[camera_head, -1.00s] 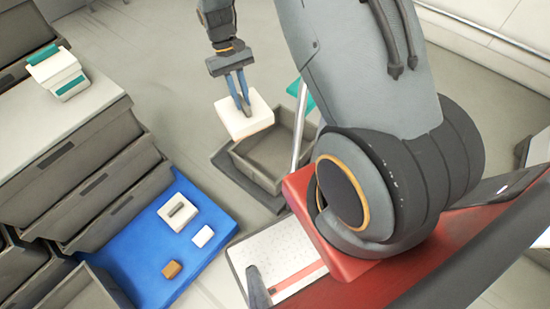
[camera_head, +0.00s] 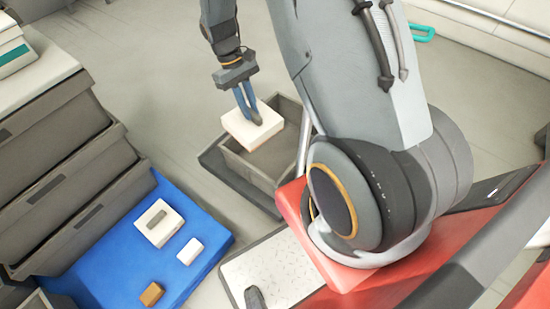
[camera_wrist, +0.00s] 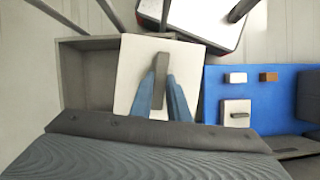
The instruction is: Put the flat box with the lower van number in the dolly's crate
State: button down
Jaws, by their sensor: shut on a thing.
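My gripper (camera_head: 246,110) is shut on the grey handle of a white flat box (camera_head: 240,130). In the wrist view the fingers (camera_wrist: 163,90) close on that handle (camera_wrist: 160,72), and the box (camera_wrist: 135,70) covers part of the crate's opening. The dolly's grey crate (camera_head: 285,147) is below and beside the held box in the head view. Its visible inside is empty. Another white flat box with a handle (camera_head: 150,232) lies on a blue mat (camera_head: 120,255); it also shows in the wrist view (camera_wrist: 228,107). No van number is readable on either box.
A small white block (camera_head: 190,251) and a brown block (camera_head: 151,293) lie on the blue mat. Stacked grey drawers (camera_head: 70,160) stand at the left. My red base is near the crate, and open floor lies behind it.

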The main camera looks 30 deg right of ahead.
jog(key=w+d+f+b, duration=0.1)
jog(key=f+b, duration=0.6)
jog(key=f, duration=0.3)
jog(key=w+d+f+n+b, duration=0.1)
jog(key=f+b, duration=0.7)
jog(key=f, duration=0.1)
jog(key=w+d+f+n+b, duration=0.1)
jog(key=d+f+b, duration=0.1)
jog(key=f+b, duration=0.5)
jog(key=shift+w+d+f+h+b, duration=0.15)
jog(key=shift+f+h+b, duration=0.25)
jog(key=shift+f, duration=1.45)
jog(key=shift+f, duration=0.1)
jog(key=c, duration=1.7)
grip_release()
jog(key=p+v, duration=0.4)
jog(key=v, duration=0.8)
